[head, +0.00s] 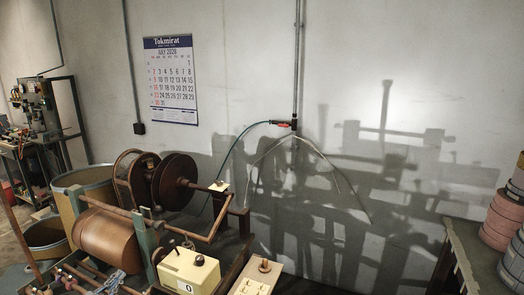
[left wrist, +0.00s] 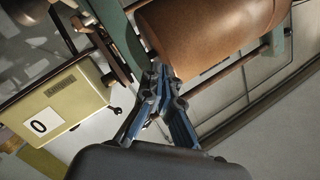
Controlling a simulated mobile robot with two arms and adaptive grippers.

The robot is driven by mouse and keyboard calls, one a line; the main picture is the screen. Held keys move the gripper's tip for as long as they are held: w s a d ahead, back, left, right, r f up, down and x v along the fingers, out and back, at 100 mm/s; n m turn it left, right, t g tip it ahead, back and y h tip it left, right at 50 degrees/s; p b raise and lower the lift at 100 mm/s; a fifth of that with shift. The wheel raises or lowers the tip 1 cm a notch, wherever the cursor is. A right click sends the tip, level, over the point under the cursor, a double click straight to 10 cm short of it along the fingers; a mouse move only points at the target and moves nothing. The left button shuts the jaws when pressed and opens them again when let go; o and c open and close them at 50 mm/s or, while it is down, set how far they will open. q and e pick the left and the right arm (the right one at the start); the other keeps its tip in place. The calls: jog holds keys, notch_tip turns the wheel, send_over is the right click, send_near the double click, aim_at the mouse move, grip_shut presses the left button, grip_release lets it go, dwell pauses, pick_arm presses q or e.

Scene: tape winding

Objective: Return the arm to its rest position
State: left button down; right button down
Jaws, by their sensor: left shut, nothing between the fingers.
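My left gripper (left wrist: 160,75) shows in the left wrist view with its blue-grey fingers together and nothing between them. Beyond its tips are the brown roller (left wrist: 205,35) and a green frame post. The yellow box marked 0 (left wrist: 58,108) is to its left. In the head view, my left gripper (head: 110,281) seems to be the small grey-blue shape at the bottom, below the brown roller (head: 110,240) and left of the yellow box (head: 188,270); it is small and partly cut off. My right gripper is in neither view.
The winding machine fills the lower left, with dark reels (head: 172,181) and a bent brown bar (head: 215,220). Drums (head: 46,238) stand behind it. At right, a bench (head: 470,250) stands by stacked tape rolls (head: 502,222).

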pick_arm(q)
jog(key=s+d+f+n+g+y, duration=0.1)
jog(key=s+d+f+n+g, duration=0.2)
jog(key=s+d+f, duration=0.45)
jog(key=s+d+f+n+g+y, duration=0.1)
jog(key=s+d+f+n+g, duration=0.3)
jog(key=s, duration=0.6)
jog(key=s+d+r+g+h, duration=0.1)
jog(key=s+d+g, duration=0.25)
jog(key=s, duration=0.65)
jog(key=s+d+r+g+h, duration=0.1)
jog(key=s+d+g, duration=0.3)
jog(key=s, duration=0.6)
notch_tip(320, 180, down, 31)
jog(key=s+b, duration=0.2)
jog(key=b, duration=0.1)
jog(key=s+a+f+g+b, duration=0.1)
jog(key=s+a+f+b, duration=0.1)
jog(key=s+f, duration=1.3)
notch_tip(320, 180, down, 2)
jog(key=shift+s+a+y, duration=0.25)
jog(key=shift+s+y, duration=0.05)
jog(key=shift+s, duration=0.05)
